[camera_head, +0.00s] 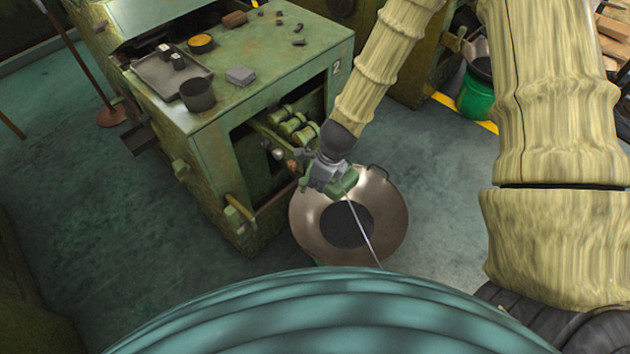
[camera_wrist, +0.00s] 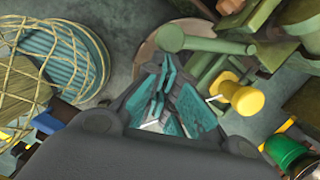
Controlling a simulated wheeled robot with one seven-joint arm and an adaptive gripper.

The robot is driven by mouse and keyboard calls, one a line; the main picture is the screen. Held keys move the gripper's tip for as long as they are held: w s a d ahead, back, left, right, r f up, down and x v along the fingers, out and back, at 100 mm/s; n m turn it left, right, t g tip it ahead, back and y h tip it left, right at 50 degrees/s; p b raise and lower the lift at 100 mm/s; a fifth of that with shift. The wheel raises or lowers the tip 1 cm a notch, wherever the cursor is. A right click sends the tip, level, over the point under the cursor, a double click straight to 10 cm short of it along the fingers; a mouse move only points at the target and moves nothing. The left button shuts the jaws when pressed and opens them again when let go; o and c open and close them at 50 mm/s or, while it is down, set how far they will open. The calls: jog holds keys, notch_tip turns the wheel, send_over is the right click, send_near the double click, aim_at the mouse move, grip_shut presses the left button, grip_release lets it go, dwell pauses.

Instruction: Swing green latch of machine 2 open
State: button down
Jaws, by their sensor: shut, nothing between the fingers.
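Machine 2 (camera_head: 262,95) is the worn green machine with a "2" on its top corner. A green bar with a rounded end, which looks like the latch (camera_wrist: 205,43), crosses the upper middle of the wrist view. In the head view a green part (camera_head: 345,183) shows by my gripper, but I cannot tell if it is the latch. My gripper (camera_head: 323,174) is at the machine's open front, over a round pan. In the wrist view its teal fingers (camera_wrist: 168,98) are shut and empty, just below the bar's rounded end; contact is unclear.
Green rollers (camera_head: 292,123) sit in the machine's opening. A yellow knob (camera_wrist: 243,97) is right of my fingers. A tray (camera_head: 160,75) and cup (camera_head: 197,95) are on top.

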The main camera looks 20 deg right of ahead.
jog(key=shift+w+a+m, duration=0.15)
jog(key=shift+a+m, duration=0.55)
jog(key=s+d+r, duration=0.4)
jog(key=r, duration=0.6)
jog(key=shift+s+d+b, duration=0.2)
jog(key=shift+b, duration=0.2)
dwell(0.4)
jog(key=shift+r, duration=0.15)
dwell(0.4)
